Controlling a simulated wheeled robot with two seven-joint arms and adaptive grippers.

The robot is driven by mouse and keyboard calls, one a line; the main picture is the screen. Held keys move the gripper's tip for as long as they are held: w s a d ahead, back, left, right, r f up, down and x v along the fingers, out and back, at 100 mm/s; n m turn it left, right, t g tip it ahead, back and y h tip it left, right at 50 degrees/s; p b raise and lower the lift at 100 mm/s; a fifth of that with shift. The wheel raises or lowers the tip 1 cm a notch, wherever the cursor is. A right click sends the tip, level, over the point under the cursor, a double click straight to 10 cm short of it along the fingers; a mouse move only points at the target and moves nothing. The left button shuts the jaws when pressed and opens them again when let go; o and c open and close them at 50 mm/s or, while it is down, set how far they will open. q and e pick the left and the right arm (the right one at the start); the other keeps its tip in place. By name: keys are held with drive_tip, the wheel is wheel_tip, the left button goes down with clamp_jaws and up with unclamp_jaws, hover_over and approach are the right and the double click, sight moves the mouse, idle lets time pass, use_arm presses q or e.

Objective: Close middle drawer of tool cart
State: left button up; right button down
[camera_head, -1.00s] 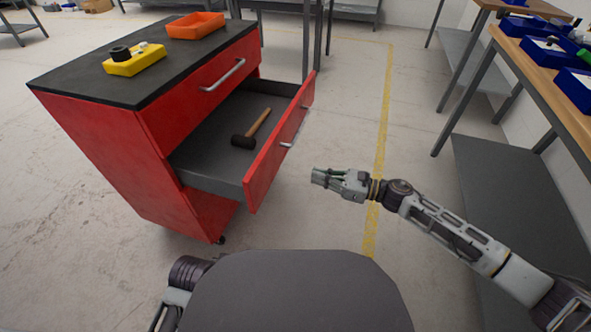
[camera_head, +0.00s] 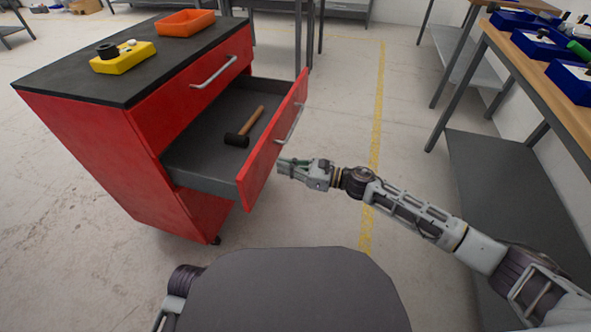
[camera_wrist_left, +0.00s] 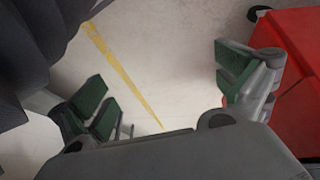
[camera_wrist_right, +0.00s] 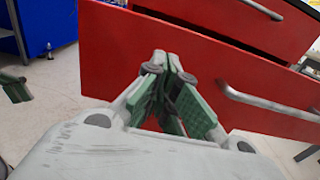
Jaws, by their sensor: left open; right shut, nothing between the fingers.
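The red tool cart (camera_head: 95,150) stands at the left in the head view. Its middle drawer (camera_head: 262,158) is pulled well open, with a wooden-handled hammer (camera_head: 245,128) lying inside. My right gripper (camera_head: 281,167) is shut and empty, at the outer side of the drawer front, below its handle (camera_head: 290,124). In the right wrist view the shut fingers (camera_wrist_right: 163,62) point at the red drawer front (camera_wrist_right: 110,50); I cannot tell whether they touch it. My left gripper (camera_wrist_left: 165,95) is open and empty over the floor, with red cart panels (camera_wrist_left: 300,100) at the right.
A yellow part (camera_head: 123,60) and an orange tray (camera_head: 184,22) rest on the cart top. A workbench (camera_head: 540,75) with blue bins stands at the right. The floor between, with a yellow line (camera_head: 377,110), is clear.

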sight(261, 161)
drive_tip(key=x, duration=0.4)
drive_tip(key=shift+b, duration=0.4)
use_arm(q)
drive_tip(key=shift+s+x, duration=0.25)
drive_tip(key=shift+x, duration=1)
use_arm(e)
drive_tip(key=shift+w+a, duration=0.15)
drive_tip(key=shift+a, duration=0.3)
use_arm(q)
drive_tip(key=shift+w, duration=0.1)
use_arm(e)
drive_tip(key=shift+a, duration=0.15)
